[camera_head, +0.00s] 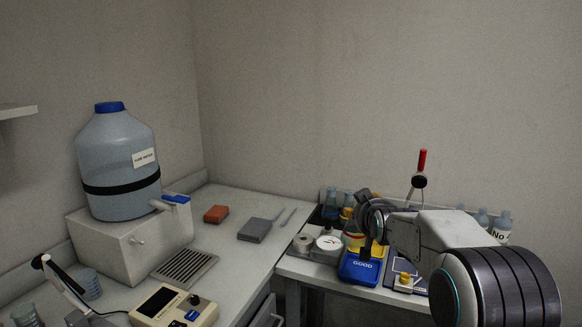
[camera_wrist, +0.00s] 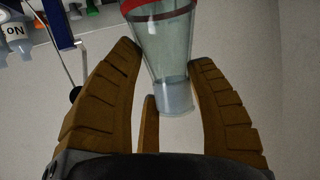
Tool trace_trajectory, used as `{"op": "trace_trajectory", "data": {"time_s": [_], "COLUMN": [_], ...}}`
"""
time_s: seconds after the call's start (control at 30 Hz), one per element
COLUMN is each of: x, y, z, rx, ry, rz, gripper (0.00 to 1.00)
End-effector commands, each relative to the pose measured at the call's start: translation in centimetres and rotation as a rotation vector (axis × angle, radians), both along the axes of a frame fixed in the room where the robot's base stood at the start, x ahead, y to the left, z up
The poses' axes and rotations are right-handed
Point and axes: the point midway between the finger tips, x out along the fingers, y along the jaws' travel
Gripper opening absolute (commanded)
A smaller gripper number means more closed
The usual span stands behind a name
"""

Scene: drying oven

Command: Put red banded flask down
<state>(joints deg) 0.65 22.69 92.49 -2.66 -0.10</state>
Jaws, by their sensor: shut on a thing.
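In the wrist view, the red banded flask (camera_wrist: 165,40) is clear glass with a red band at the top edge of the picture and a little pale liquid at its lower end. My gripper (camera_wrist: 165,58) has its brown ridged fingers on both sides of the flask and is shut on it. The flask's far end is cut off by the frame. In the head view, my gripper (camera_head: 368,212) is over the right-hand bench, partly hidden by my arm. I cannot clearly make out the held flask there.
A blue tray marked GOOD (camera_head: 362,267) lies at the bench's front edge. Blue-liquid flasks (camera_head: 331,206) stand behind it, and round items (camera_head: 328,243) are left of it. Labelled bottles (camera_head: 502,226) and a red-topped stand (camera_head: 422,162) are to the right. A large water jug (camera_head: 118,150) stands left.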

Motion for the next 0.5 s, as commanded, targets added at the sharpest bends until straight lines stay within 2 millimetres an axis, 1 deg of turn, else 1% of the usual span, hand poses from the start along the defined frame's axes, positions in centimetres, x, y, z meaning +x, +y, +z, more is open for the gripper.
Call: {"op": "trace_trajectory", "data": {"time_s": [0.03,0.27,0.5], "x": [-0.9,-4.7,-9.4], "y": [0.0,0.2,0.3], "z": [-1.5,-7.9,-14.9], "rx": [0.0,0.0,0.0], "ry": [0.003,0.005,0.006], "rz": [0.0,0.002,0.004], "gripper": [0.15,0.15,0.15]}}
